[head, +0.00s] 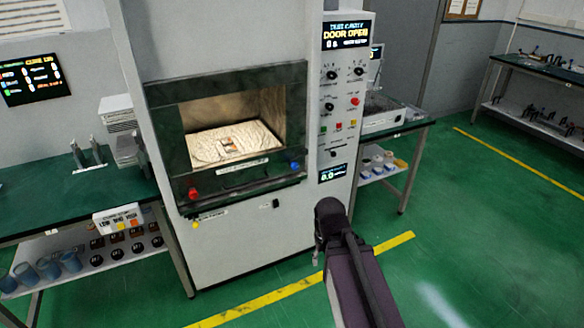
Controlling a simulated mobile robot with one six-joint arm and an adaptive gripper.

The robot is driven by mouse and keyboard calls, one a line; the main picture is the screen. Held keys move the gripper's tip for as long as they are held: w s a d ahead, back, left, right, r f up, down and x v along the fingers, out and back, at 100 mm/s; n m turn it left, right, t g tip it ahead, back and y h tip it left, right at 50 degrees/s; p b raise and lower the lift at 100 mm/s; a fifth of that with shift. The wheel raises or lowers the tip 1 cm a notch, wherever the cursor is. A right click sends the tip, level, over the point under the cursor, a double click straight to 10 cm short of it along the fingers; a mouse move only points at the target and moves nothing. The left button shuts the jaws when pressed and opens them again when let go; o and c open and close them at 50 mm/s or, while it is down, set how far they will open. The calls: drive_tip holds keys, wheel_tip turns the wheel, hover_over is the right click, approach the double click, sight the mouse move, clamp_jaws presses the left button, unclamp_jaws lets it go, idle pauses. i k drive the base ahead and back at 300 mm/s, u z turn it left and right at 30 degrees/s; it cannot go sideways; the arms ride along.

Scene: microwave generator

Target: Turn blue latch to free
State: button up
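The blue latch (294,166) is a small blue knob at the lower right of the microwave generator's dark front frame (165,140). Its exact turn angle is too small to read. My arm comes up from the bottom of the head view, right of centre. My gripper (317,258) is a small part at the arm's far end, pointing down in front of the cabinet. It is below and to the right of the blue latch in the picture, apart from it. Its fingers are too small to tell open or shut.
A red knob (193,193) sits at the frame's lower left. The lit cavity (235,120) is open to view, and the display (347,35) reads "DOOR OPEN". A control panel stands right of it. Side tables (70,205) flank the cabinet. Green floor is clear to the right.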

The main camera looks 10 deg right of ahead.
sight(294, 163)
drive_tip(key=z, duration=0.05)
drive_tip(key=i, duration=1)
drive_tip(key=u, duration=0.05)
